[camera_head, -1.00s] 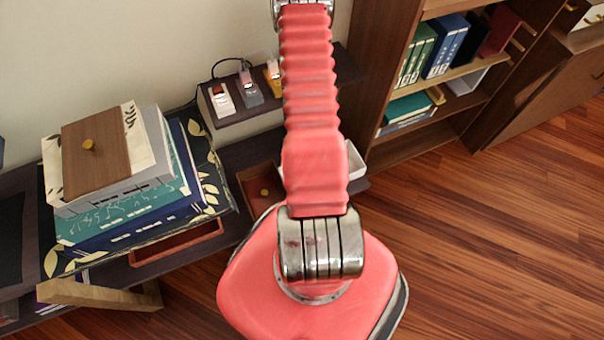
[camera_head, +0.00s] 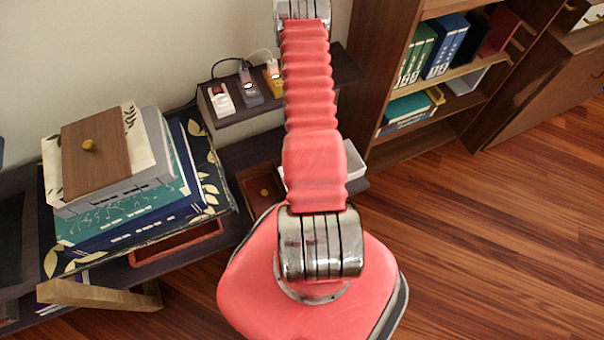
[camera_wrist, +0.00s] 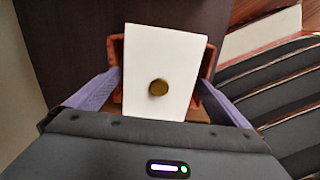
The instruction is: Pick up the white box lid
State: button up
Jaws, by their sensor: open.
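The white box lid (camera_wrist: 145,60) shows in the wrist view as a flat white rectangle with a round brass knob (camera_wrist: 158,87). It lies over a reddish-brown box (camera_wrist: 116,50), whose sides show on both sides of it. My gripper (camera_wrist: 159,82) is open, with one purple finger on each side of the lid. I cannot tell whether the fingers touch the box. In the head view a white object (camera_head: 355,162) is partly hidden behind my arm; I cannot tell for sure that it is the same lid. My gripper is hidden there.
A stack of books (camera_head: 130,195) with a brown knobbed lid (camera_head: 95,155) stands on the dark table at left. A small dark shelf (camera_head: 235,117) carries several devices. A brown knobbed box (camera_head: 262,188) is left of my arm. A bookcase (camera_head: 395,60) stands at right; the wooden floor is clear.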

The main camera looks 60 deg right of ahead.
dwell(0.5)
jog(key=c, duration=1)
jog(key=shift+r, duration=0.15)
jog(key=shift+r, duration=4.85)
